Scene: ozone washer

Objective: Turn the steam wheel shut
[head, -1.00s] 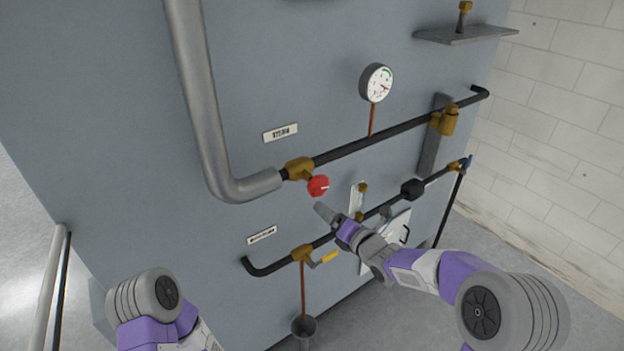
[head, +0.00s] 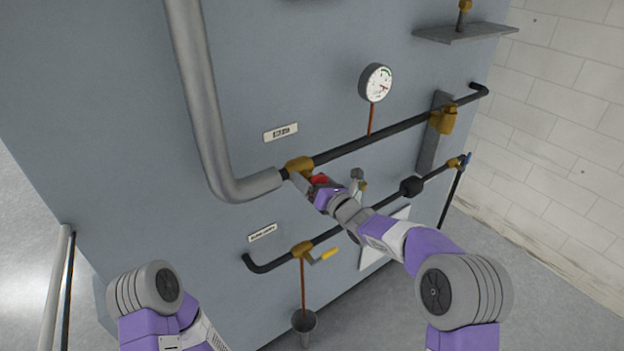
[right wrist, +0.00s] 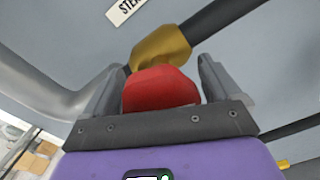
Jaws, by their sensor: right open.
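The red steam wheel (head: 320,180) sits on a brass valve (head: 299,166) in the upper black pipe, below the label reading STEAM in the right wrist view (right wrist: 124,8). My right gripper (head: 306,182) is at the wheel and partly covers it in the head view. In the right wrist view the wheel (right wrist: 160,88) lies between the two open fingers of the right gripper (right wrist: 160,80). A gap shows on the right side of the wheel; contact on the left side I cannot tell. Of my left arm only links show at the bottom left; its gripper is out of view.
A thick grey pipe (head: 200,100) bends into the valve from the left. A gauge (head: 376,83) stands above the upper pipe. The lower pipe carries a yellow-handled valve (head: 302,250), with a funnel (head: 303,321) below. A shelf (head: 466,33) juts out at upper right.

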